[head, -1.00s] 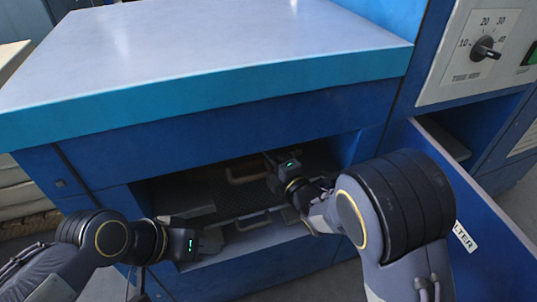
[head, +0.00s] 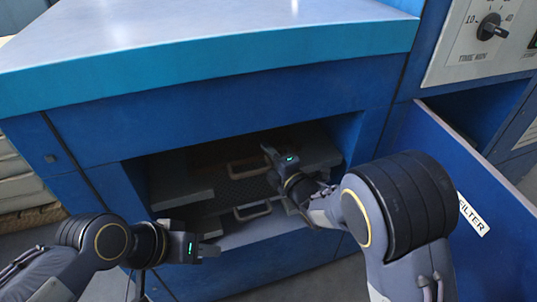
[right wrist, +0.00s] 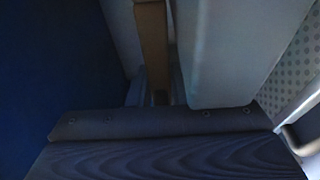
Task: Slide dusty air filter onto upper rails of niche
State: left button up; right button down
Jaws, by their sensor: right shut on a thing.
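The niche (head: 345,140) is a dark opening in the blue machine front. Inside, a tan handle (head: 243,171) shows at the upper level, on what looks like the dusty air filter. Its body is mostly in shadow. Below it are a dark perforated surface and a second handle (head: 254,212) at a lower level. My right gripper (head: 276,160) is inside the niche at the right end of the upper handle, shut on it. The right wrist view shows a brown bar (right wrist: 153,45) between grey parts. My left gripper (head: 207,246) is at the niche's lower left edge; its jaws are unclear.
Grey ledges (head: 185,191) line the niche sides, close to my right gripper. An open blue door (head: 462,185) with a FILTER label stands to the right of my right arm. The pale machine top (head: 200,35) overhangs the niche. A control panel (head: 480,45) is at upper right.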

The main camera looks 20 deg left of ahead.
jog(key=c, duration=1.3)
grip_release()
jog(key=shift+o, duration=0.2)
jog(key=v, duration=0.8)
jog(key=shift+a, duration=0.1)
